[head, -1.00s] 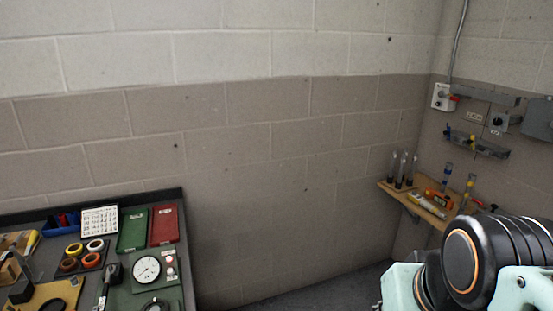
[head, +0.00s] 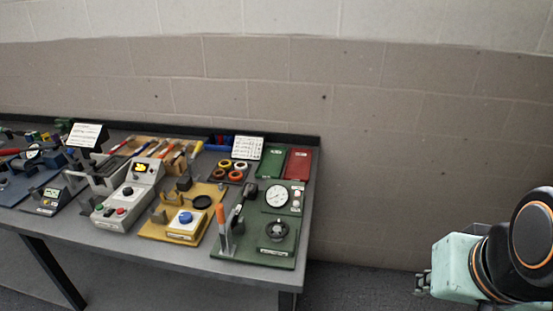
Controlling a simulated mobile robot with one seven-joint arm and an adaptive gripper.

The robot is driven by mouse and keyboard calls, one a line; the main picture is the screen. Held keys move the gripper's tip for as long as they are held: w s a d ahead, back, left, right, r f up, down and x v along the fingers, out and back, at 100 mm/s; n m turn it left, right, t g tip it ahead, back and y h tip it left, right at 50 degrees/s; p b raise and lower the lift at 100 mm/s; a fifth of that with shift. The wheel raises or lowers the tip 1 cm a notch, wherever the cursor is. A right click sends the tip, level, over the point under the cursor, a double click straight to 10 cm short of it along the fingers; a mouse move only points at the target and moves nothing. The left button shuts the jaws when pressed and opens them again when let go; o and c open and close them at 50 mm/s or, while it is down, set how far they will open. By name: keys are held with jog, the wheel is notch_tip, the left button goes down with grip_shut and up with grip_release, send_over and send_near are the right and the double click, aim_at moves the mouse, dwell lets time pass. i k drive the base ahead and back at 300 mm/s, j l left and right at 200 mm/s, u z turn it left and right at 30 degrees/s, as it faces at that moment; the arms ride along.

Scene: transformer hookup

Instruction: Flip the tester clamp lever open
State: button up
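A green board (head: 233,246) at the right end of the bench carries a round white dial gauge (head: 278,199) and a round dark fitting (head: 278,231). An upright orange-handled lever (head: 221,218) stands at the board's left edge, and a dark-headed lever (head: 249,192) leans beside the gauge. I cannot tell for sure which one is the tester clamp lever; the labels are too small to read. My arm shows at the lower right, well apart from the bench. My gripper's fingers cannot be made out.
The grey bench (head: 150,255) also carries a grey control box (head: 128,205), a yellow board with a blue button (head: 185,218), tape rolls (head: 241,165), green (head: 271,163) and red (head: 297,164) books and several hand tools. Floor between bench and arm is clear.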

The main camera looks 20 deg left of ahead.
aim_at(219, 207)
jog(key=u, duration=1.45)
jog(key=i+l, duration=0.4)
jog(key=l, duration=0.45)
jog(key=k, duration=0.15)
jog(key=i, duration=0.3)
